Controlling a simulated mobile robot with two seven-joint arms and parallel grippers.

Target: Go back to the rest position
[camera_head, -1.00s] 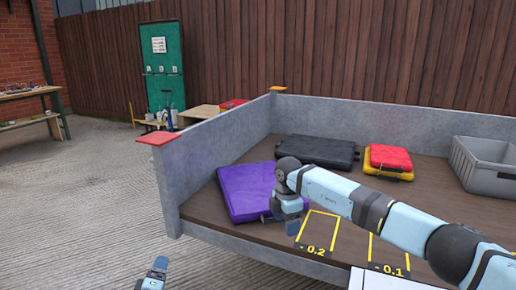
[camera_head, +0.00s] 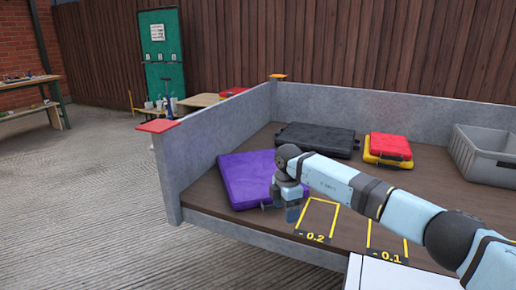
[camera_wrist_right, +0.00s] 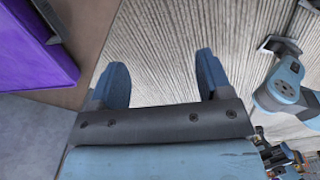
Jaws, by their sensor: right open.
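My right gripper (camera_head: 291,212) points down at the front right corner of the purple case (camera_head: 245,178). In the right wrist view my right gripper (camera_wrist_right: 162,70) has its two blue fingers wide apart with nothing between them, and ridged ground shows beyond. The purple case (camera_wrist_right: 35,50) lies to the left there, outside the fingers. My right arm reaches in from the lower right of the head view. My left gripper is out of the head view. A light blue arm part, seemingly my left arm, shows at the right of the wrist view, but no fingers can be made out.
The brown platform (camera_head: 400,232) has grey walls and yellow marked slots. On it are a black case (camera_head: 318,139), a red case (camera_head: 390,145) on a yellow one, and a grey crate (camera_head: 480,172). A white surface (camera_head: 385,278) is at the front. Open ground lies left.

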